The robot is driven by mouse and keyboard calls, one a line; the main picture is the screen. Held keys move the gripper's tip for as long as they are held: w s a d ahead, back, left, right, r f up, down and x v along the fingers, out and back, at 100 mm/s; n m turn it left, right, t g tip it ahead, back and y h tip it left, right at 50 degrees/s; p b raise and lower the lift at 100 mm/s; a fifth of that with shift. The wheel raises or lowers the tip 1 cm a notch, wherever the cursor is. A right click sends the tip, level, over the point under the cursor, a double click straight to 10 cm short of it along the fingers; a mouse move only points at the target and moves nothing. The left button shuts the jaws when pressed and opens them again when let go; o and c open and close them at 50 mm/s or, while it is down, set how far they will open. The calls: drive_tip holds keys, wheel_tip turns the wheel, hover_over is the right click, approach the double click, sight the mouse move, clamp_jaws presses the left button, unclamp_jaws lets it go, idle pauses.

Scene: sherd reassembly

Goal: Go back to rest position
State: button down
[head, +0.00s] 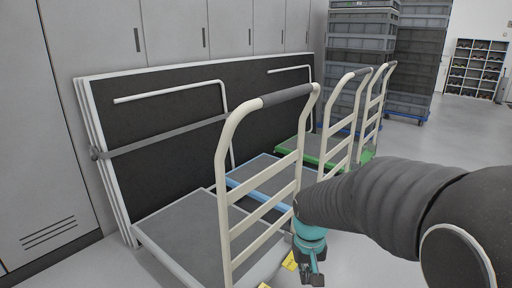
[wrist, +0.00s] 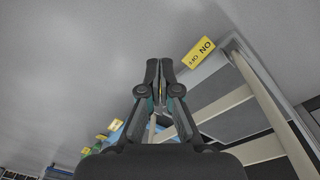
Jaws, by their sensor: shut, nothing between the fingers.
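My gripper (head: 312,274) hangs low at the lower middle of the head view, pointing down beside the nearest cart. In the wrist view my gripper (wrist: 159,64) has its two dark fingers close together, shut and empty, over the grey floor (wrist: 70,50). No sherds show in either view. My dark arm reaches in from the right in the head view and hides part of the floor.
Several platform carts with cream handles (head: 228,165) stand in a row left of my gripper. Folded black panels (head: 150,105) lean on grey lockers (head: 95,30). Stacked grey crates (head: 362,60) and a shelf rack (head: 475,68) stand behind. Yellow labels (wrist: 199,53) lie low by the carts. Floor at right is clear.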

drive_tip(key=s+d+r+t+p, duration=0.3)
drive_tip(key=s+r+t+p, duration=0.1)
drive_tip(key=s+r, duration=1.2)
drive_tip(key=shift+d+r+t+p, duration=0.15)
drive_tip(key=shift+r+t+p, duration=0.15)
drive_tip(key=shift+r+t, duration=0.25)
